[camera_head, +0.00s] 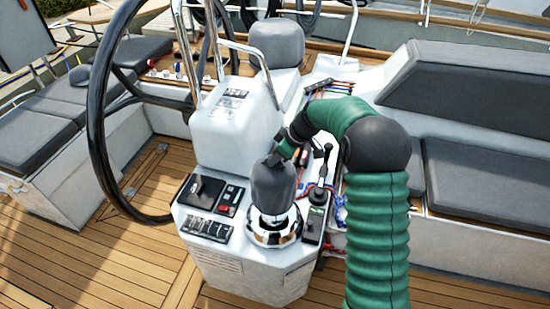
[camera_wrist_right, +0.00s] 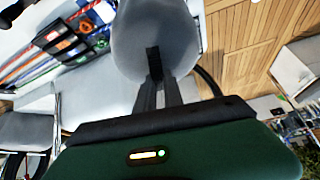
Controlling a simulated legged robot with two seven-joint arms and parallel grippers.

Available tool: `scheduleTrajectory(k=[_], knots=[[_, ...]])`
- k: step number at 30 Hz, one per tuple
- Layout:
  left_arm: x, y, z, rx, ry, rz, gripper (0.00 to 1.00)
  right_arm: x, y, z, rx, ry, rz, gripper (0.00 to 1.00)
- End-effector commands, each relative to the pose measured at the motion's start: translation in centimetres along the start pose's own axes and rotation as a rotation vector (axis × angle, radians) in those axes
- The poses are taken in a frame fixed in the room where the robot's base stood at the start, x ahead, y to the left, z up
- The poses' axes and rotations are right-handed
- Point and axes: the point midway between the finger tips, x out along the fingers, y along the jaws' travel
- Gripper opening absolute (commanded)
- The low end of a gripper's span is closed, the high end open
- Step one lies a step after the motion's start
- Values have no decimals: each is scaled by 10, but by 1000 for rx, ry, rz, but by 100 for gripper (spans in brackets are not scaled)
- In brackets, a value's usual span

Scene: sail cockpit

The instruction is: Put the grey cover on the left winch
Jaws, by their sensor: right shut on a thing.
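The grey cover (camera_head: 272,188) is a rounded, soft-looking cap standing about upright over a chrome winch (camera_head: 275,232) on the front of the white console. It hides the winch's upper part; the shiny lower drum and flared base show below it. I cannot tell whether the cover rests on the winch or hangs just above it. My right gripper (camera_head: 274,159) reaches in from the right and is shut on the cover near its top. In the right wrist view the dark fingers (camera_wrist_right: 154,68) grip the grey cover (camera_wrist_right: 155,30). My left gripper is not in view.
A switch panel (camera_head: 207,230) lies left of the winch, and a lever (camera_head: 322,175) stands close on its right. The big black steering wheel (camera_head: 97,130) is at left. Another grey padded shape (camera_head: 275,43) sits behind the console. Grey-cushioned benches (camera_head: 485,185) flank the teak floor.

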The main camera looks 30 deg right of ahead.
Motion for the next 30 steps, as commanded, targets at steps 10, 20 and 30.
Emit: scheduleTrajectory(k=[10,20,30], knots=[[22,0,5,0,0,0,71,21,0,11,0,0,0,0],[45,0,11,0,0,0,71,44,0,24,0,0,1,0],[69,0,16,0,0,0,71,68,0,37,0,0,0,0]])
